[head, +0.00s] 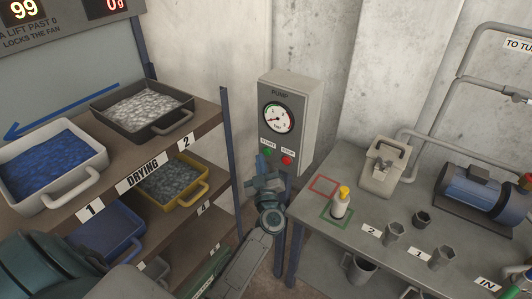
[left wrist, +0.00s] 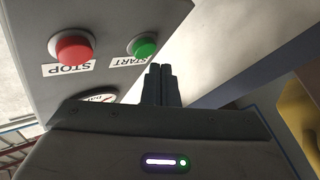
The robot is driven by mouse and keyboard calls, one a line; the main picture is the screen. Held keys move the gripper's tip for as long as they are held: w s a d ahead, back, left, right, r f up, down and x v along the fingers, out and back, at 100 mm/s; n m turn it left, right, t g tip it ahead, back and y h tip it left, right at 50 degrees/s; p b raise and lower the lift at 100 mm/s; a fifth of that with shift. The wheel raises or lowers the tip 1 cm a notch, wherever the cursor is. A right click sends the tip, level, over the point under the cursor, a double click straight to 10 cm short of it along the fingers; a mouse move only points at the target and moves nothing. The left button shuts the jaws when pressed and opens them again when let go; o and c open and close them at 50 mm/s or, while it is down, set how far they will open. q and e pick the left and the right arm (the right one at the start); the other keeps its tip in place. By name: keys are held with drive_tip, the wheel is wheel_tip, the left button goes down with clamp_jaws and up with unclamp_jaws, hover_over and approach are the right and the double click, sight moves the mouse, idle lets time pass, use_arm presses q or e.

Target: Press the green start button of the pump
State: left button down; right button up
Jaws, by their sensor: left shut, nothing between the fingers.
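The grey pump box (head: 300,110) is on a post by the wall, with a round gauge (head: 279,117) on its face. Below the gauge are the green start button (head: 268,152) and the red stop button (head: 287,160). My left gripper (head: 261,163) is shut and empty, its tips just below the green button. In the left wrist view, the closed fingers (left wrist: 160,70) point toward the green button (left wrist: 145,46), their tips just beside it; a small gap shows in the picture. The red button (left wrist: 73,48) is farther left there. My right gripper is not in view.
A drying rack (head: 150,162) with several trays stands close on the left, its blue post (head: 230,150) near my left arm. On the right, a grey table (head: 385,215) holds a white yellow-capped bottle (head: 340,203), cups and a blue pump motor (head: 470,188).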

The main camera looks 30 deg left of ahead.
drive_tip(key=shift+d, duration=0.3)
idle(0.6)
use_arm(q)
drive_tip(key=shift+w, duration=0.1)
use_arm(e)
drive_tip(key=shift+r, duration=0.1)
use_arm(q)
drive_tip(key=shift+w, duration=0.3)
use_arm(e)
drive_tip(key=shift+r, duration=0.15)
use_arm(q)
drive_tip(key=shift+w, duration=0.15)
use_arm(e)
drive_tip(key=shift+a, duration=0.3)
